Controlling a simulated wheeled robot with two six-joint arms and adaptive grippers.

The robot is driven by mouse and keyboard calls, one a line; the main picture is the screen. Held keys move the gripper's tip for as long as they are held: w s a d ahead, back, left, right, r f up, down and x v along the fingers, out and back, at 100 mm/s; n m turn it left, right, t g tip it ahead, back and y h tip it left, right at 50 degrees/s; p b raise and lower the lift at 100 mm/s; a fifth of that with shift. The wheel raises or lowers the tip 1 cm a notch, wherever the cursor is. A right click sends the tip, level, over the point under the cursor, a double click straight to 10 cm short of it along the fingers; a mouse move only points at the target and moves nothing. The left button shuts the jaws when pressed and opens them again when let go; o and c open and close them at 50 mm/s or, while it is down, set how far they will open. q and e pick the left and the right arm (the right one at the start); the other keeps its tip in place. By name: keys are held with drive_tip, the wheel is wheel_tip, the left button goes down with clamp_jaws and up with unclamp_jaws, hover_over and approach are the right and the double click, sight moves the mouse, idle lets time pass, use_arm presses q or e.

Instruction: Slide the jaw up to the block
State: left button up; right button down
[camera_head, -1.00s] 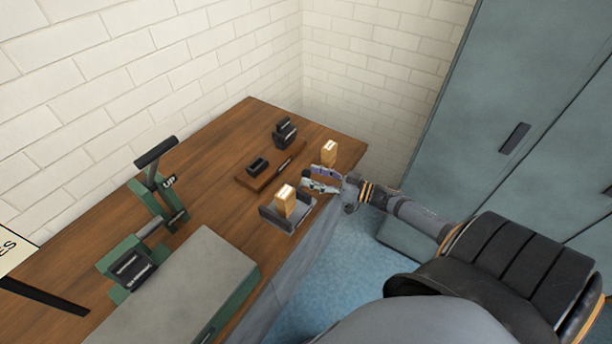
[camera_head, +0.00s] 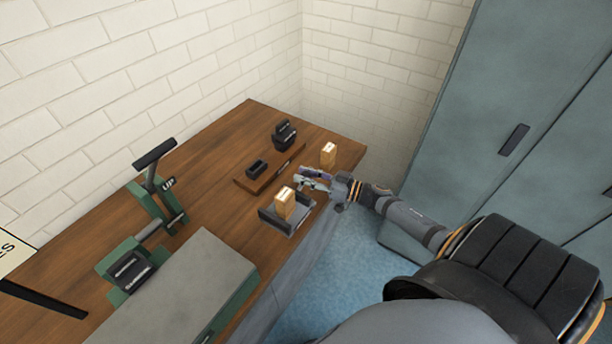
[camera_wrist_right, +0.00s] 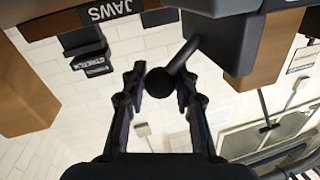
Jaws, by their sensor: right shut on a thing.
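A pale wooden block (camera_head: 284,204) stands upright in a low grey fixture (camera_head: 291,229) with dark edges, near the bench's front edge. Which part of the fixture is the sliding jaw I cannot tell; no clear gap to the block shows. My right gripper (camera_head: 312,181) is just behind and right of the block in the head view. In the right wrist view my right gripper (camera_wrist_right: 165,88) is closed around a black ball knob (camera_wrist_right: 160,84) on a short black rod. A brown wooden block (camera_wrist_right: 250,58) shows close by there. My left gripper is not in view.
A wooden board (camera_head: 262,183) with a black piece lies behind the fixture; its JAWS label (camera_wrist_right: 110,11) shows in the wrist view. Another wooden block (camera_head: 328,153) stands at the far right. A green lever press (camera_head: 150,215) and grey slab (camera_head: 190,285) are left.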

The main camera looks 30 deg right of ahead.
sight(299, 191)
drive_tip(key=a, duration=0.1)
drive_tip(key=s+a+p, duration=0.1)
drive_tip(key=a, duration=0.1)
drive_tip(key=shift+s+a+p, duration=0.25)
drive_tip(key=shift+a+p, duration=0.05)
drive_tip(key=shift+p, duration=0.1)
drive_tip(key=shift+f, duration=0.1)
drive_tip(key=c, duration=1)
unclamp_jaws()
drive_tip(key=shift+s, duration=0.1)
